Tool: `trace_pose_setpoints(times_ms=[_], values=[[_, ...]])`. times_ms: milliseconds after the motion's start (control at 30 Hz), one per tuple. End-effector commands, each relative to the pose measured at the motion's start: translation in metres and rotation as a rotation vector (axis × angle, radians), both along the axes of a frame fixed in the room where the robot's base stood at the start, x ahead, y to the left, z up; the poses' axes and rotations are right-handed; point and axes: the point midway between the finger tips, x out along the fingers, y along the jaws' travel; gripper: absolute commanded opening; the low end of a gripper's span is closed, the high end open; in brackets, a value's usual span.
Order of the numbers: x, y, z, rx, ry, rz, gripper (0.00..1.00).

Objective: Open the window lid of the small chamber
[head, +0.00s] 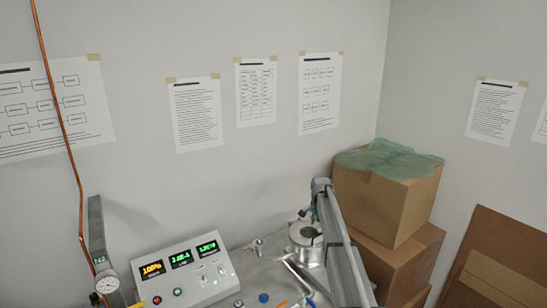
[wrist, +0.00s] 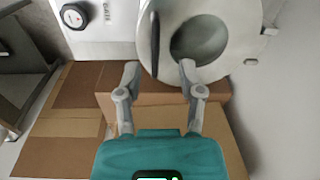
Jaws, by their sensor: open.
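The small chamber (head: 305,257) is a metal cylinder at the lower middle right of the head view, partly hidden by my arm. Its round window lid (head: 305,232) faces up, with a pale rim and a darker round centre. In the wrist view the lid (wrist: 228,65) is a wide pale ring around a grey-green round centre. I cannot tell whether that centre is glass or an opening. A dark narrow piece (wrist: 155,45) stands at the ring's left edge. My gripper (wrist: 158,67) is open and empty, its fingertips near that edge; contact is unclear. The head view hides most of my gripper.
Stacked cardboard boxes (head: 387,200) stand right of the chamber, with green sheeting on top. A control box (head: 187,268) with lit displays is at the left. A copper tube (head: 62,130) runs up the left wall. Small coloured parts (head: 264,298) lie on the metal surface.

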Motion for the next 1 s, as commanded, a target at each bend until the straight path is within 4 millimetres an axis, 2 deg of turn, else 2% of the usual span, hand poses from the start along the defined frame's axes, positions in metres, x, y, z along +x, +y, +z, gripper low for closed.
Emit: trace_pose_setpoints(times_ms=[33,800,1000], values=[[-0.025,0.004,-0.011,-0.003,0.001,0.031,0.5],[-0.324,0.043,-0.106,-0.038,0.02,0.675,0.5],[-0.392,0.048,-0.127,-0.044,0.026,0.826,0.5]])
